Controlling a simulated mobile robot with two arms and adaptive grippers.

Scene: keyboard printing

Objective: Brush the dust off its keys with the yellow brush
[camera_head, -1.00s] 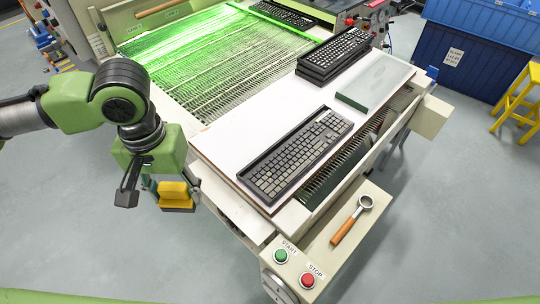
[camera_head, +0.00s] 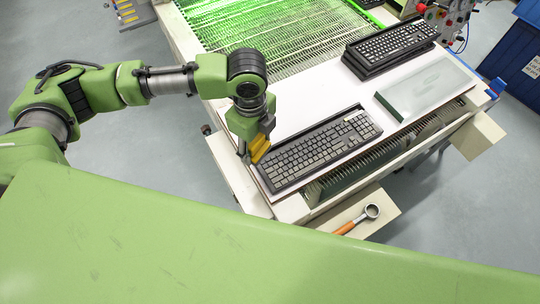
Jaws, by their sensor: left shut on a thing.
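A dark keyboard (camera_head: 318,150) lies on the white table plate (camera_head: 292,115) at the front of the machine. My left gripper (camera_head: 252,150) is shut on the yellow brush (camera_head: 260,147). The brush is tilted and at the keyboard's left end; I cannot tell whether its bristles touch the keys. Dust on the keys is too small to make out. My right gripper is not in view.
A stack of keyboards (camera_head: 392,48) and a grey-green block (camera_head: 425,88) stand on the plate to the right. A green-lit conveyor bed (camera_head: 260,35) lies behind. A round-headed tool with an orange handle (camera_head: 357,218) rests on the front ledge.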

